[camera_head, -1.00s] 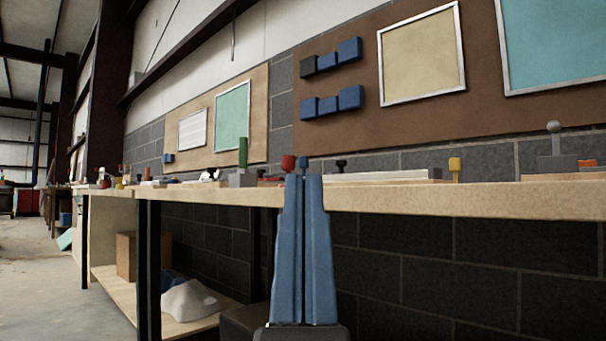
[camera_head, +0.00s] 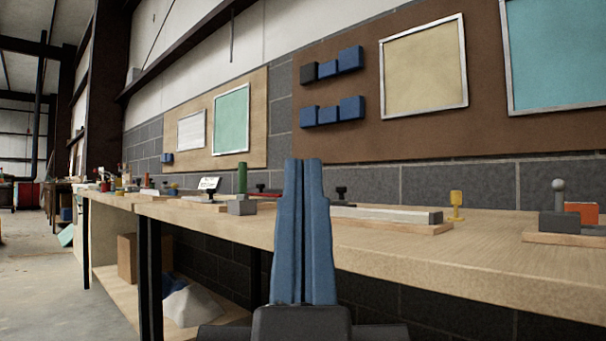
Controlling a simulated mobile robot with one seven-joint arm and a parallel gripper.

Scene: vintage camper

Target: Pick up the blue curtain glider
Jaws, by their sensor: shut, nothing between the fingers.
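My gripper (camera_head: 304,162) is in the centre of the head view. Its two long blue fingers point up and are pressed together with nothing between them. The fingers overlap the front edge and top of the wooden workbench (camera_head: 375,265) in the picture. I cannot make out the blue curtain glider now. The part of the bench top behind my fingers is hidden.
On the bench are a grey block with a green upright handle (camera_head: 242,180), a long grey bar (camera_head: 385,215), a yellow piece (camera_head: 456,203), a grey ball-topped piece (camera_head: 559,200) and an orange block (camera_head: 581,212). Blue bins (camera_head: 351,107) hang on the brown wall board.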

